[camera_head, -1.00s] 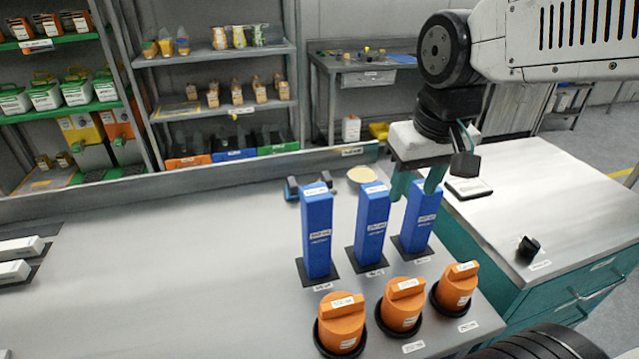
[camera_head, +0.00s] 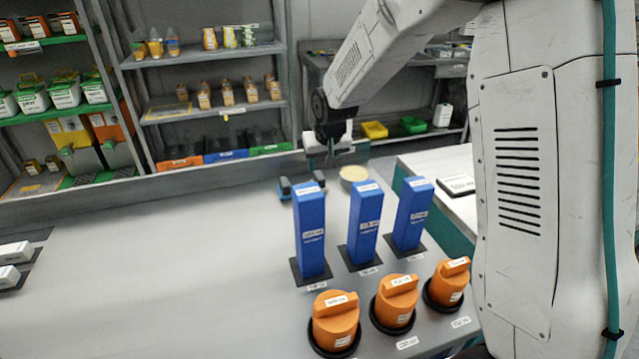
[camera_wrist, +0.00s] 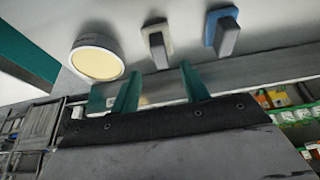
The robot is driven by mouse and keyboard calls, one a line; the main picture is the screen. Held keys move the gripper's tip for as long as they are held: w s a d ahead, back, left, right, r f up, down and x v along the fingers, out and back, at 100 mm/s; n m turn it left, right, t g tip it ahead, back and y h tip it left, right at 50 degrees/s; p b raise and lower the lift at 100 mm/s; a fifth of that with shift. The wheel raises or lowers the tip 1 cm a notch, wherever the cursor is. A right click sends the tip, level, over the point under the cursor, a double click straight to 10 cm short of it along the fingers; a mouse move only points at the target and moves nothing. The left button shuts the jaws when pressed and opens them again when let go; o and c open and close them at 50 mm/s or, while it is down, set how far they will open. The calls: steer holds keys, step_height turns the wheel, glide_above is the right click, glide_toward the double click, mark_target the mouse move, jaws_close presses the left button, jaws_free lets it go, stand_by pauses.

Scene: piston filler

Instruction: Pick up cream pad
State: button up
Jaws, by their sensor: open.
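The cream pad (camera_wrist: 156,44) shows in the wrist view as a pale base with a grey upright grip, on the grey bench. It lies beyond my fingertips and between them across the picture, not touching them. In the head view it is mostly hidden behind the blue blocks. My gripper (camera_wrist: 158,78) is open and empty in the wrist view. In the head view my gripper (camera_head: 330,152) hangs over the far part of the bench, its fingers hard to make out.
A similar blue pad (camera_wrist: 222,32) stands beside the cream pad. A round dish with a cream top (camera_wrist: 97,63) is on the other side. Tall blue blocks (camera_head: 310,235) and orange knobs (camera_head: 334,325) stand nearer.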

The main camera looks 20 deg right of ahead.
mark_target(319, 175)
steer(key=x, duration=0.6)
steer(key=shift+w+f, duration=0.15)
steer(key=shift+f, duration=0.15)
steer(key=c, duration=0.6)
